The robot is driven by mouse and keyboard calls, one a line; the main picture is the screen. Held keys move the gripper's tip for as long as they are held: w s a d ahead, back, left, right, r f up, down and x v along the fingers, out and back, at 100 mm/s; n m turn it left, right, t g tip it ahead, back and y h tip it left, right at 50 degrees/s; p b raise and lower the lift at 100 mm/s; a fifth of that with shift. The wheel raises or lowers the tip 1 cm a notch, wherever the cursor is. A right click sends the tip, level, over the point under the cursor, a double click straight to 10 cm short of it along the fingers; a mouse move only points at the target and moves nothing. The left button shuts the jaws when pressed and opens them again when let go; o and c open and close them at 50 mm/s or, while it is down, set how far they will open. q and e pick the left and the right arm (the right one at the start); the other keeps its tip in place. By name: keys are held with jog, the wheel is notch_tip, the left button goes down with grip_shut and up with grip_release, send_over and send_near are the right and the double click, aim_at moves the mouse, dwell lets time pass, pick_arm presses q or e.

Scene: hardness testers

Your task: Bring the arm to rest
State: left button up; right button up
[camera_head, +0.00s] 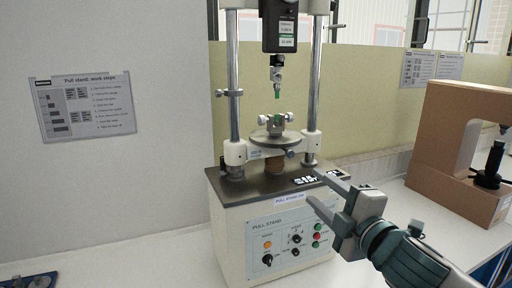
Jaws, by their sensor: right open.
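My right gripper (322,194) comes in from the lower right, with its fingers spread and nothing between them. It is in front of the right side of the pull stand (290,226), close to its top front edge; I cannot tell whether it touches. The pull stand has two steel columns, a round platform (275,138) with a clamp (277,120) on it, and a dark gauge (280,26) hanging above with a small green piece (277,91) under it. A green piece also shows at the lower clamp. My left gripper is not in view.
The front panel (290,243) has several knobs and buttons. A brown machine (443,150) stands on the white bench at the right. A work-steps sheet (84,106) is on the left wall. A dark blue item (30,280) lies at the lower left. The bench left of the stand is mostly clear.

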jog(key=s+d+f+m+g+h, duration=0.1)
jog(key=s+f+m+g, duration=0.15)
jog(key=f, duration=0.75)
jog(key=s+d+f+m+g+h, duration=0.15)
jog(key=s+f+m, duration=0.25)
jog(key=f, duration=0.6)
jog(key=s+d+f+m+g+h, duration=0.1)
jog(key=s+f+m, duration=0.25)
jog(key=f, duration=0.55)
jog(key=s+d+f+m+g+h, duration=0.1)
jog(key=s+d+f+m+g, duration=0.25)
jog(key=s+f, duration=0.8)
jog(key=s+d+f+m+g+h, duration=0.2)
jog(key=s+f+m+g, duration=0.3)
jog(key=s+f, duration=0.85)
jog(key=f, duration=1.2)
jog(key=s+f, duration=0.3)
jog(key=f, duration=1)
jog(key=s+d+f+g, duration=0.2)
jog(key=s+f, duration=1.4)
jog(key=shift+d+n, duration=0.2)
jog(key=shift+n, duration=0.15)
jog(key=shift+f, duration=0.1)
